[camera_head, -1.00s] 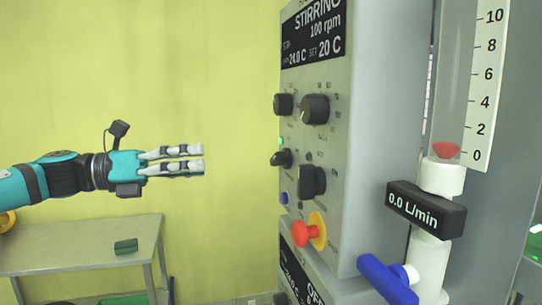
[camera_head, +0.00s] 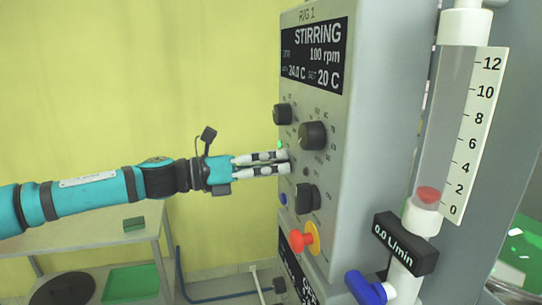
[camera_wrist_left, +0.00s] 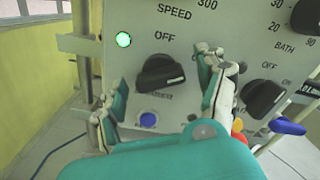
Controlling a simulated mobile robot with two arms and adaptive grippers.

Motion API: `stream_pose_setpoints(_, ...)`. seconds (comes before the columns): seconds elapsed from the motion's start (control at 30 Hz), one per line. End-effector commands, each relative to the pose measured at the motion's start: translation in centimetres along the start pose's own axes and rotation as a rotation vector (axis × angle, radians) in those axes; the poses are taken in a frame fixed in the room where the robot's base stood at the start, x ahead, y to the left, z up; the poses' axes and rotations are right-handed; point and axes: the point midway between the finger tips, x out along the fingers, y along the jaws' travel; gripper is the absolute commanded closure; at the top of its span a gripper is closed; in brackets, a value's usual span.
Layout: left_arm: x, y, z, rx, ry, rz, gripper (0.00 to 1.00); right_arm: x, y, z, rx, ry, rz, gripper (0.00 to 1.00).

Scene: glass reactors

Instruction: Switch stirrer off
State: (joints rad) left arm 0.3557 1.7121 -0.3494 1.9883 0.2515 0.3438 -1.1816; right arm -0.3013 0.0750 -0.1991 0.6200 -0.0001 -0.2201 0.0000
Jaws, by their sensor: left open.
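The control panel (camera_head: 335,110) shows "STIRRING 100 rpm" on its display (camera_head: 315,55). The black stirrer switch (camera_wrist_left: 162,73) sits under the word OFF in the left wrist view, below a lit green lamp (camera_wrist_left: 123,39). The lamp also shows in the head view (camera_head: 281,145). My left gripper (camera_head: 284,161) is open at the panel's left side, and its fingertips hide the switch in the head view. In the left wrist view its fingers (camera_wrist_left: 160,92) lie on either side of the switch. I cannot tell whether they touch it. My right gripper is not in view.
Other black knobs (camera_head: 313,135) and (camera_head: 307,197) are close by on the panel. A red button on a yellow collar (camera_head: 303,241) and a blue button (camera_wrist_left: 148,119) are below. A flow tube (camera_head: 440,130) stands at the right. A metal table (camera_head: 60,237) is behind my arm.

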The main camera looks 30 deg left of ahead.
Motion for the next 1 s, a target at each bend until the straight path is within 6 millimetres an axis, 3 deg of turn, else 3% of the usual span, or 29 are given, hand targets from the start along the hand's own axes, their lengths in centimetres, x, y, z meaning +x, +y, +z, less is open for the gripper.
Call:
stream_pose_setpoints(0.23, 0.02, 0.02, -0.06, 0.000, 0.000, 0.000, 0.28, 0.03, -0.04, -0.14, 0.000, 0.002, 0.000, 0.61)
stream_pose_setpoints(0.67, 0.00, 0.02, -0.04, 0.000, 0.000, 0.000, 0.83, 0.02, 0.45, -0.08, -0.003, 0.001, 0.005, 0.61)
stream_pose_setpoints(1.0, -0.01, 0.05, -0.04, -0.054, 0.000, 0.001, 0.83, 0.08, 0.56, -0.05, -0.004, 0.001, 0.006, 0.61)
